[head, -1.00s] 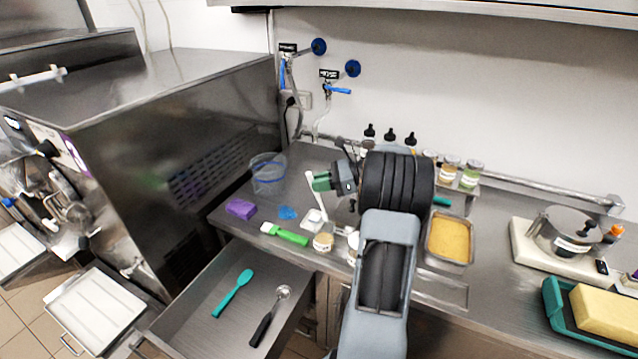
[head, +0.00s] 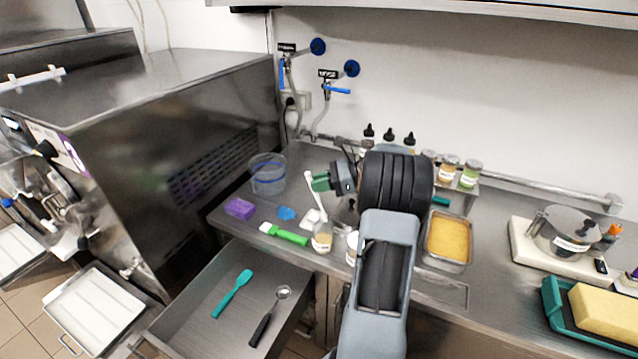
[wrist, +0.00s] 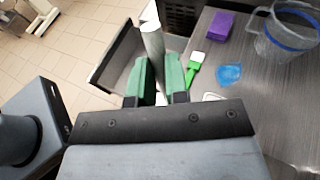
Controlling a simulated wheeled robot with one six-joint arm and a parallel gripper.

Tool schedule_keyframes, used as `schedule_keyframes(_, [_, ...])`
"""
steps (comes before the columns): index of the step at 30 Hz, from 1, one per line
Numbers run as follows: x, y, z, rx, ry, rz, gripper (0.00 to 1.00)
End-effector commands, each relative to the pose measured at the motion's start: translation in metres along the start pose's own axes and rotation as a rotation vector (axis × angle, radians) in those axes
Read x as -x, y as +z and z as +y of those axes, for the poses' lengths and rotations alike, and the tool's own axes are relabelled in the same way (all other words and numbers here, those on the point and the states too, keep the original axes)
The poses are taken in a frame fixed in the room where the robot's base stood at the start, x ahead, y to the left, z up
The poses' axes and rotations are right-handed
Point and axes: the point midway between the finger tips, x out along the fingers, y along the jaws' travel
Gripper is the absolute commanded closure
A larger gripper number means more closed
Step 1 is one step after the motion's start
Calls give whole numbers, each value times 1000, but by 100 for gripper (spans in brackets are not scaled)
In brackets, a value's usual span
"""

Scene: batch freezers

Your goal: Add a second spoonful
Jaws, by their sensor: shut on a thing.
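My gripper (head: 321,182), with green fingertips, is shut on the pale handle of a spoon (head: 314,197) above the counter's front part. The spoon slants down, its lower end at or just above a small labelled jar (head: 322,240); I cannot tell whether it is inside. The spoon's bowl and any load are not clear. In the wrist view the pale handle (wrist: 152,40) stands between my green fingers (wrist: 157,78). A second small jar (head: 352,246) is partly hidden by my arm. A white flat item (head: 309,219) lies behind the first jar.
A green-handled brush (head: 285,234), purple sponge (head: 240,208), blue piece (head: 286,213) and clear jug (head: 267,174) are to the left. A tray of yellow contents (head: 448,239) is at right. The open drawer (head: 200,315) holds a teal spatula (head: 232,294) and a black-handled scoop (head: 270,315).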

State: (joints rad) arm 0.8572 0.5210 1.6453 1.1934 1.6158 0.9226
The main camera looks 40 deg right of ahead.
Motion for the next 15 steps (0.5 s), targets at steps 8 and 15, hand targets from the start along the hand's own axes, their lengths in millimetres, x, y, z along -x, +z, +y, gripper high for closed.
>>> schedule_keyframes(8, [-2, 1, 0, 3, -2, 6, 100])
schedule_keyframes(15, [-17, 2, 1, 7, 1, 119, 100])
